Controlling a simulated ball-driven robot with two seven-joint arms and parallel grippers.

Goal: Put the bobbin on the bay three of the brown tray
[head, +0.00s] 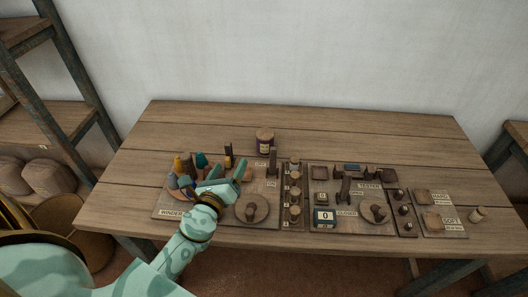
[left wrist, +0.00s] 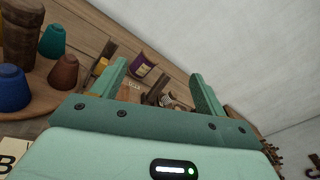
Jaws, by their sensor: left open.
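A narrow brown tray (head: 284,207) with a row of round bays stands mid-table in the head view; small numbers mark it, hard to read. A small pale-and-brown cylinder (head: 295,163), possibly the bobbin, stands at its far end. My left gripper (head: 229,173) is open and empty, above the winder board, left of the tray. In the left wrist view its fingers (left wrist: 160,88) are spread, with nothing held between them. My right gripper is not in view.
Coloured cones, including a teal one (left wrist: 52,41), stand on the winder board (head: 165,213) near my left gripper. A purple-labelled jar (head: 265,141) stands behind. Counter and tester boards (head: 350,228) fill the right. The table's back strip is clear.

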